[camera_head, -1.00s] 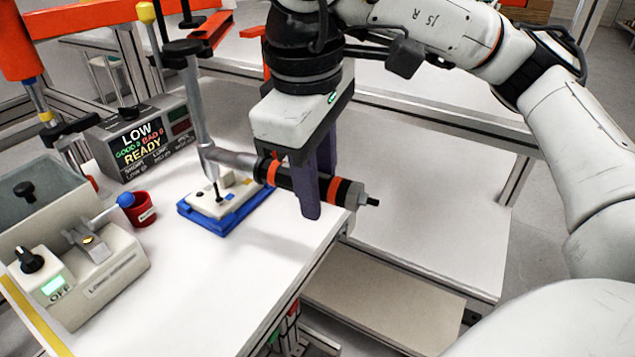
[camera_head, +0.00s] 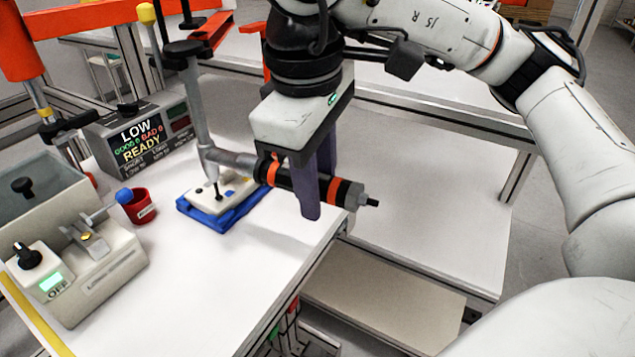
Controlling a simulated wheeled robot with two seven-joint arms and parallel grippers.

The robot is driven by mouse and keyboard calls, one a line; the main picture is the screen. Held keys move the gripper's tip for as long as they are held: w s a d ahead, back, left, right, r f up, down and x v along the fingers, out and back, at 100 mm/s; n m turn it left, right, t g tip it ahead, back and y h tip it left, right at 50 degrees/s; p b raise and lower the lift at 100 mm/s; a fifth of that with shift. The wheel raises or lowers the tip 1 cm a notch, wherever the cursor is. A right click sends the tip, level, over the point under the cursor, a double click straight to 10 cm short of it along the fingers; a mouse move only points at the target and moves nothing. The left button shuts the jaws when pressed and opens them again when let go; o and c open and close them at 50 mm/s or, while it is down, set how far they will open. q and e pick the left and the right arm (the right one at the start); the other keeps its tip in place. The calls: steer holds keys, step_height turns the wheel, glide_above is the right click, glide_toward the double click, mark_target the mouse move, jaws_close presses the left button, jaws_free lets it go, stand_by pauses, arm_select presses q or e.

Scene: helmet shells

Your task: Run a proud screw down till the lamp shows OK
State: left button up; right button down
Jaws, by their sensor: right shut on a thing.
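My right gripper (camera_head: 318,185) is shut on the black-and-orange grip of an angled screwdriver (camera_head: 345,192), which lies roughly level. The driver's grey head (camera_head: 226,158) reaches left over a pale workpiece (camera_head: 208,197) in a blue fixture (camera_head: 222,220). Its thin dark bit (camera_head: 217,190) points down onto the workpiece. The bit tip is too small to tell whether it sits in a screw. The display box (camera_head: 140,138) reads LOW, a GOOD and BAD count line, and READY. My left gripper is not in view.
A red cup (camera_head: 139,208) with a blue-topped thing stands left of the fixture. A grey feeder (camera_head: 85,260) reading OFF stands front left. An upright grey post (camera_head: 194,95) rises behind the driver head. The table front (camera_head: 200,300) is clear.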

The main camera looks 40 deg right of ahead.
steer(key=shift+f, duration=0.5)
stand_by(1.5)
step_height(320, 180, up, 3)
steer(key=p, duration=0.2)
steer(key=shift+f+p, duration=0.1)
steer(key=shift+p, duration=0.3)
step_height(320, 180, up, 3)
steer(key=p, duration=0.3)
steer(key=shift+r, duration=0.2)
